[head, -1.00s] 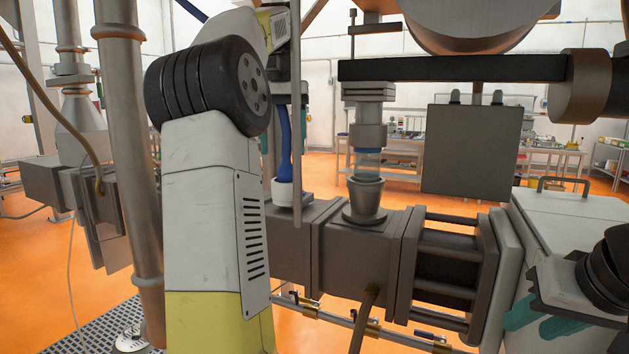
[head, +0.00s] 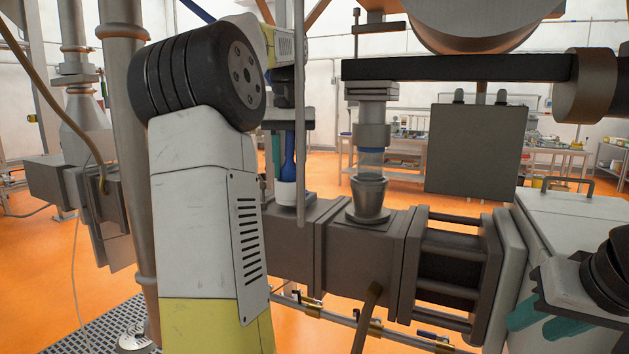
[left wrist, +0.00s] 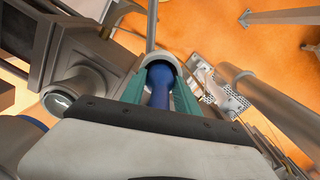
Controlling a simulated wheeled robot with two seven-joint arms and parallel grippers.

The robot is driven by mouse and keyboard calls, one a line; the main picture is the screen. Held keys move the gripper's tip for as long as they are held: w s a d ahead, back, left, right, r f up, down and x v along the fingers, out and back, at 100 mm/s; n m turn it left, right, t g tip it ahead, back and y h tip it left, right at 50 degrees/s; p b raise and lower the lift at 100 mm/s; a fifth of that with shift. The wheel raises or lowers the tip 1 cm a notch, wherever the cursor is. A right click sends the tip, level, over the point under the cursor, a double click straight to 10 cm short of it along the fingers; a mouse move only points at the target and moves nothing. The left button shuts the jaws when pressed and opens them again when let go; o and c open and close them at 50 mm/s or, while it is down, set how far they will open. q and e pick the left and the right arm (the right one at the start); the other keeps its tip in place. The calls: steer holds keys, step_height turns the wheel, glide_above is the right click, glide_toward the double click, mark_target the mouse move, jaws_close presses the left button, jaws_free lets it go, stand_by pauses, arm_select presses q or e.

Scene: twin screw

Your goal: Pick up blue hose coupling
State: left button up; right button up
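The blue hose coupling (head: 288,158) stands upright on a white base on the dark machine block, left of the metal cup, in the head view. In the left wrist view the blue coupling (left wrist: 159,80) lies between the teal fingers of my left gripper (left wrist: 161,88). The fingers stand on either side of it and look open; any contact is hard to see. In the head view my left arm hides much of this gripper. My right gripper (head: 543,318) is at the lower right with its teal fingers apart and nothing visible between them.
A metal cup (head: 368,197) sits on the machine block (head: 358,258) right of the coupling. A thin vertical rod (head: 300,120) stands close in front of the coupling. A grey box (head: 477,150) hangs at the right. A thick pipe (head: 128,130) rises at the left.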

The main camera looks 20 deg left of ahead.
arm_select(q)
steer(key=shift+c, duration=1.2)
